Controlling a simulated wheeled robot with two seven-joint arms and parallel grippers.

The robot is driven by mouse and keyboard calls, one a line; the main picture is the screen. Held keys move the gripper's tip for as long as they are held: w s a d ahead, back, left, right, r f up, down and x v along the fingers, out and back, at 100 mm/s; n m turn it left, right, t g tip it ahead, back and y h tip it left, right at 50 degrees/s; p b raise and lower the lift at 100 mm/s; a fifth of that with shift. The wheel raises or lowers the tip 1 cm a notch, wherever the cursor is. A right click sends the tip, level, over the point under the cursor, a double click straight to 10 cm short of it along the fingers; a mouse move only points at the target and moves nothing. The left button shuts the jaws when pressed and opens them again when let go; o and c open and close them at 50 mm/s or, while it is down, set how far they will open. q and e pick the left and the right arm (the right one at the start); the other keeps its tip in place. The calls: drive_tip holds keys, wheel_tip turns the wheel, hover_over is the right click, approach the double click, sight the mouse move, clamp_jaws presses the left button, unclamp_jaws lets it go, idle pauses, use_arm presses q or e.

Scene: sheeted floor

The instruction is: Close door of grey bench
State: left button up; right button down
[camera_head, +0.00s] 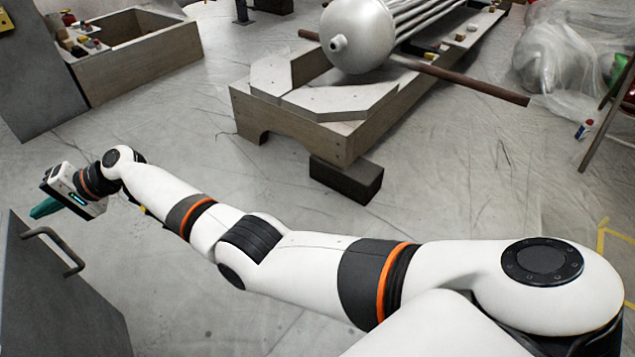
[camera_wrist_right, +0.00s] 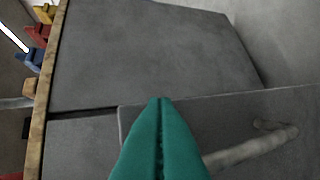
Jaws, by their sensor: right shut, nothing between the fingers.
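The grey bench door (camera_head: 60,305) shows at the lower left of the head view, with a bent bar handle (camera_head: 70,258) on its face. My right gripper (camera_head: 42,209) is beyond the door's upper edge, its teal fingers shut and empty. In the right wrist view, the fingertips (camera_wrist_right: 159,101) overlap the edge of the grey panel with the handle (camera_wrist_right: 255,145). Another grey panel (camera_wrist_right: 150,50) of the bench lies beyond, with a dark gap at left between the two. I cannot tell whether the fingers touch the door. My left gripper is out of view.
A wooden top edge (camera_wrist_right: 46,90) with coloured items beside it runs along the left of the wrist view. In the head view, a wooden box (camera_head: 135,60) and a low wooden bench carrying a metal tank (camera_head: 358,35) stand farther back.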

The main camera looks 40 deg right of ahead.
drive_tip(key=shift+w+a, duration=0.15)
drive_tip(key=shift+a, duration=0.25)
idle(0.5)
